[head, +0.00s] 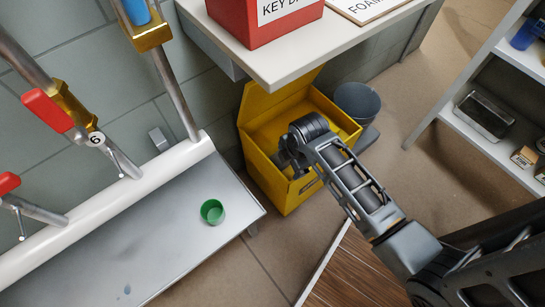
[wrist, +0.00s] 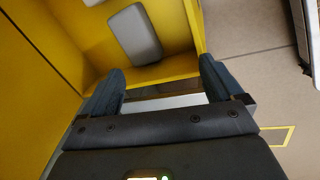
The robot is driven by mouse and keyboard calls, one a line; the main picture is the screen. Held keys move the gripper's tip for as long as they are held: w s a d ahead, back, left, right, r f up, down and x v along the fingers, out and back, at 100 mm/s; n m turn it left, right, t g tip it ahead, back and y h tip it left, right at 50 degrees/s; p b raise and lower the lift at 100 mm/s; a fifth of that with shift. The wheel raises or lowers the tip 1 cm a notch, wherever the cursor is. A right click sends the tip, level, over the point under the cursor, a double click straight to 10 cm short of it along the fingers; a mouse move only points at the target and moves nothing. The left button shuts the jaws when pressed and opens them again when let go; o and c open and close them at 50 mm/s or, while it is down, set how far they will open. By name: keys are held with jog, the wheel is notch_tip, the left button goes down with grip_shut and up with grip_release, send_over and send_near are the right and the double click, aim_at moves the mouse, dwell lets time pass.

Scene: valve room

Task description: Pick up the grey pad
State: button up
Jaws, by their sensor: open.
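A grey pad (wrist: 134,34) with rounded corners lies inside the open yellow box (wrist: 40,60) in the wrist view, beyond my fingertips. A second light grey piece (wrist: 94,3) is cut off at the top edge beside it. My gripper (wrist: 162,76) is open, with nothing seen between its two dark fingers. The pad is apart from the fingers. In the head view my gripper (head: 290,158) is over the yellow box (head: 302,196), mostly hidden by my own wrist. The pad cannot be made out there.
A grey bucket (head: 357,102) stands behind the box. A white counter (head: 285,62) with a red key box (head: 262,22) overhangs the back. Shelves (head: 480,140) stand at right.

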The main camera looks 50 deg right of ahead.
aim_at(274, 158)
jog(key=shift+w+d+f+n+g+y+b, duration=0.2)
jog(key=shift+w+d+f+n+g+b, duration=0.2)
jog(key=shift+w+d+b, duration=0.35)
jog(key=shift+w+d+f+n+g+y+b, duration=0.2)
jog(key=shift+w+d+f+n+g+b, duration=0.15)
jog(key=shift+w+d+n+b, duration=0.35)
jog(key=shift+w+d+f+n+g+y+b, duration=0.25)
jog(key=shift+w+d+g+b, duration=0.25)
jog(key=shift+w+d, duration=0.45)
jog(key=f+b, duration=0.1)
jog(key=f, duration=0.1)
jog(key=f+b, duration=0.1)
jog(key=f, duration=0.2)
jog(key=f+b, duration=0.2)
jog(key=shift+w+a+f, duration=0.2)
jog(key=shift+a+f, duration=0.15)
jog(key=shift+r, duration=0.1)
jog(key=shift+c, duration=0.3)
jog(key=c, duration=1.1)
jog(key=shift+r, duration=0.1)
